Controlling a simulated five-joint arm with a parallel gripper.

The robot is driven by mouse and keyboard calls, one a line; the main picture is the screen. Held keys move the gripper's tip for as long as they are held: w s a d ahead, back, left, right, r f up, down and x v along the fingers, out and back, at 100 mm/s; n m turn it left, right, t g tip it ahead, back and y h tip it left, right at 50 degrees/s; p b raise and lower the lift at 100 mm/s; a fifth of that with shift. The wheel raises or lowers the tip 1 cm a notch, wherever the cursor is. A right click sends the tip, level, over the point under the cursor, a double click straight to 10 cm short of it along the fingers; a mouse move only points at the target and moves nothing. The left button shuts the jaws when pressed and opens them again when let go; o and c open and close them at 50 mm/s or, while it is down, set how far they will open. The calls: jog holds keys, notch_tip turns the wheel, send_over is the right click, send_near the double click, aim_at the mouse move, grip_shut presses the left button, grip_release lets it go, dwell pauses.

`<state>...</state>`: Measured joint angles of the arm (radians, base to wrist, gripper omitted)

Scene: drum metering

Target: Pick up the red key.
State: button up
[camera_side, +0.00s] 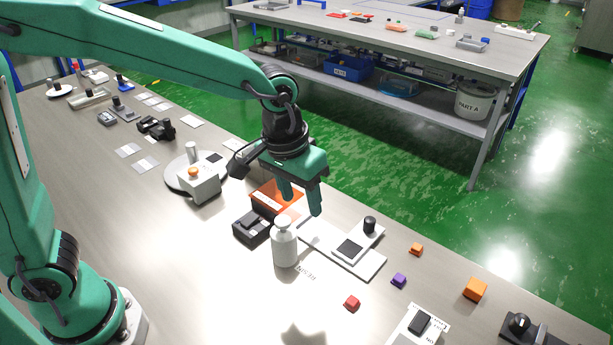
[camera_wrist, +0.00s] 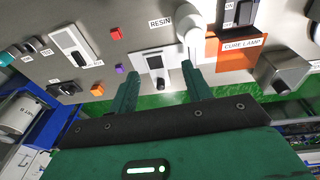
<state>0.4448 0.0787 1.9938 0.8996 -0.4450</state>
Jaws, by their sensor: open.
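The red key (camera_side: 352,303) is a small red block on the table near the front, below and right of the white bottle in the side view. In the wrist view the red key (camera_wrist: 116,32) shows at the upper left, apart from my fingers. My gripper (camera_side: 300,200) is open and empty, fingers pointing down, over the area behind the bottle and beside the orange box. In the wrist view my gripper (camera_wrist: 162,72) has its two fingers spread, with a white plate beyond them. Nothing covers the red key in either view.
A white pump bottle (camera_side: 285,246) stands between my gripper and the red key's side of the table. Near the key are a purple key (camera_side: 399,280), orange blocks (camera_side: 475,289), a white plate with a black knob (camera_side: 370,262) and a switch panel (camera_side: 418,326). Bare table surrounds the red key.

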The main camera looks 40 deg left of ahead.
jog(key=g, duration=0.2)
send_over(353, 300)
jog(key=shift+y, duration=0.4)
notch_tip(353, 300, down, 11)
jog(key=shift+r, duration=0.1)
jog(key=shift+f, duration=1.35)
jog(key=shift+f, duration=2.6)
jog(key=c, duration=1.1)
